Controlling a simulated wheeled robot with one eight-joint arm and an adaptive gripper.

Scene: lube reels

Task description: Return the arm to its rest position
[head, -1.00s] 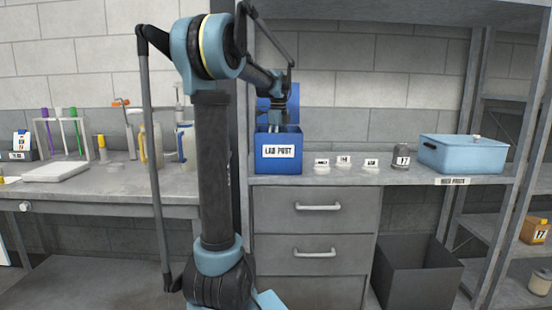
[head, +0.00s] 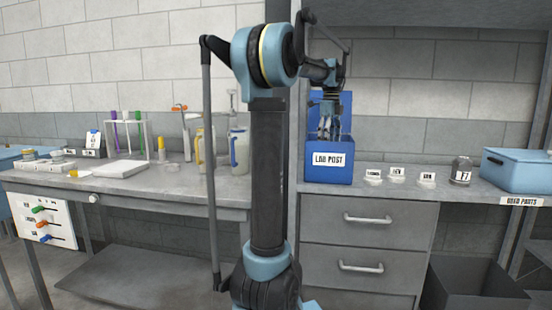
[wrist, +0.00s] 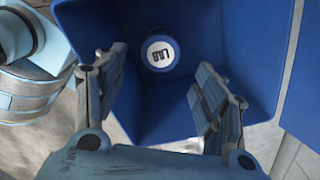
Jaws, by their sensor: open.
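My gripper (head: 327,135) is over the blue box labelled LAB POST (head: 329,174) on the right-hand bench. In the wrist view its two fingers (wrist: 155,108) stand apart with nothing between them. Below them, inside the blue box (wrist: 205,60), a small blue container with a round white top marked LAB (wrist: 160,53) lies on the bottom. My arm reaches up in the middle of the head view and bends down to the box.
Right of the box are small labelled pieces (head: 397,175), a grey jar (head: 461,171) and a light blue bin (head: 518,171). On the left bench stand a tube rack (head: 127,135) and jugs (head: 238,150). An open dark bin (head: 475,287) is on the floor.

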